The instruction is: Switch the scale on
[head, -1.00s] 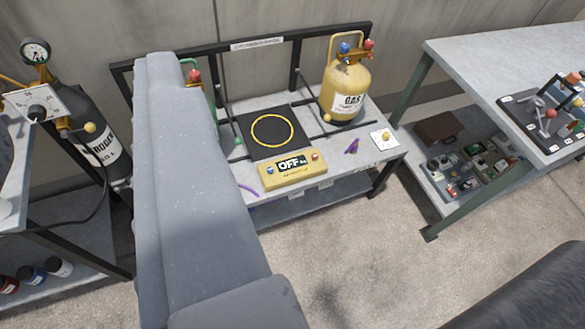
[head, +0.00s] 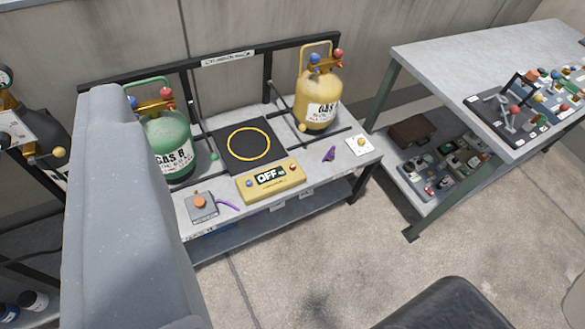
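The scale has a black square platform (head: 262,153) with a yellow ring, lying on a grey bench. Its yellow control box (head: 271,181) sits at the bench's front edge. The display (head: 270,177) reads OFF. A blue knob (head: 249,184) is on the box's left and a red knob (head: 292,167) on its right. Nothing stands on the platform. My grey arm fills the left side of the head view. My gripper's fingers do not show.
A green cylinder (head: 168,145) stands left of the platform and a yellow cylinder (head: 318,97) right of it. A grey box with an orange knob (head: 200,202) and a white plate (head: 360,146) are on the bench. Another table (head: 450,65) stands right. Floor in front is clear.

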